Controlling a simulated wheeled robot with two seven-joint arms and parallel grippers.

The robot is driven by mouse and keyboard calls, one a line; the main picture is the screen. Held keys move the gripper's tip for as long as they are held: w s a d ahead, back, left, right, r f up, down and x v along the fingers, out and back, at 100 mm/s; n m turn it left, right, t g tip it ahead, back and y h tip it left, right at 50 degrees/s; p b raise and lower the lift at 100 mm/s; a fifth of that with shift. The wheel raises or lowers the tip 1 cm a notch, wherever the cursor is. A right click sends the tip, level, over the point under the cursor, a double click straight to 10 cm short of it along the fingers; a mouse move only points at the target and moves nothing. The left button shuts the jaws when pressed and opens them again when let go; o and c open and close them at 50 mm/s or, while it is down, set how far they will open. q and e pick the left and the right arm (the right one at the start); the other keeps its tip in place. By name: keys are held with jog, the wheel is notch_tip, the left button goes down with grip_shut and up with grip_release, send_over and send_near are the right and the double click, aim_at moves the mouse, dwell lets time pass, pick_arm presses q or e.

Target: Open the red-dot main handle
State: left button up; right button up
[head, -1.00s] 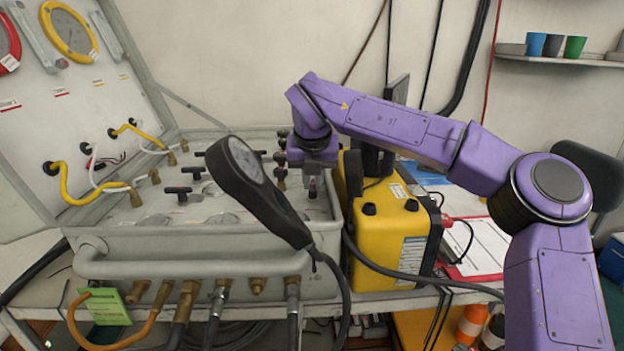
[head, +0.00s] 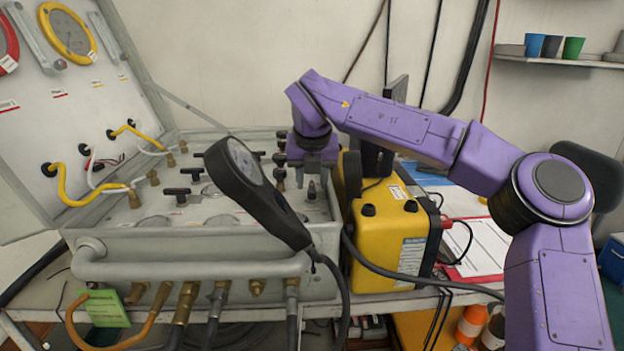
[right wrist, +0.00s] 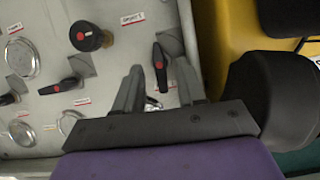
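A black lever handle with a red dot (right wrist: 160,68) sits on the grey air panel in the right wrist view. My right gripper (right wrist: 160,84) is open, with one finger on each side of this handle's lower end. I cannot tell whether the fingers touch it. Another black handle with a red dot (right wrist: 68,84) and a round black knob with a red dot (right wrist: 85,36) are to the left. I cannot read which label names the main handle. In the head view my right gripper (head: 312,178) is over the panel's right end. My left gripper is not in view.
A yellow case (head: 385,235) stands close to the panel's right side. A black hand-held gauge (head: 250,190) with a cable rises in front of the panel (head: 200,240). Several black T-handles, such as this one (head: 178,192), stand left of my gripper. The raised lid (head: 75,120) is at left.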

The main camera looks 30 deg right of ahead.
jog(key=v, duration=1)
